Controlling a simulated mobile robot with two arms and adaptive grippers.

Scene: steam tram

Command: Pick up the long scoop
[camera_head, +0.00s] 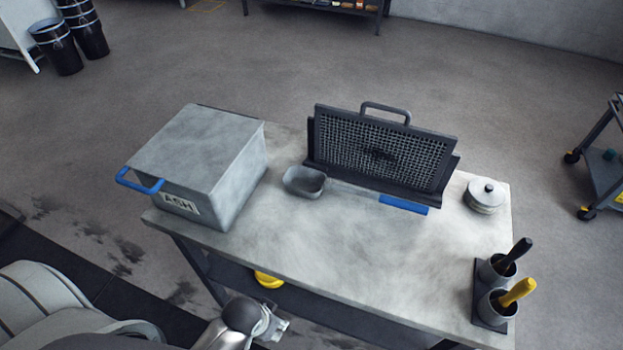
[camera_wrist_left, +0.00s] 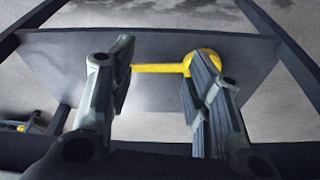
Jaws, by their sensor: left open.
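The long scoop (camera_head: 305,182) lies on the worktable (camera_head: 350,260), with a grey bowl at the left and a long shaft ending in a blue handle (camera_head: 403,205) at the right. It lies in front of the upright mesh screen. My left gripper (camera_head: 272,326) is at the table's front side, lower in the picture and apart from the scoop. In the left wrist view my left gripper (camera_wrist_left: 158,70) is open, with nothing held between its fingers. That view faces a lower shelf, and the scoop does not show there. My right gripper is in neither view.
A grey ash box (camera_head: 205,165) with a blue handle stands at the table's left. A mesh screen (camera_head: 380,150) stands behind the scoop. A lidded pot (camera_head: 486,195) and cups with tools (camera_head: 497,305) are right. A yellow tool (camera_wrist_left: 160,68) is on the lower shelf.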

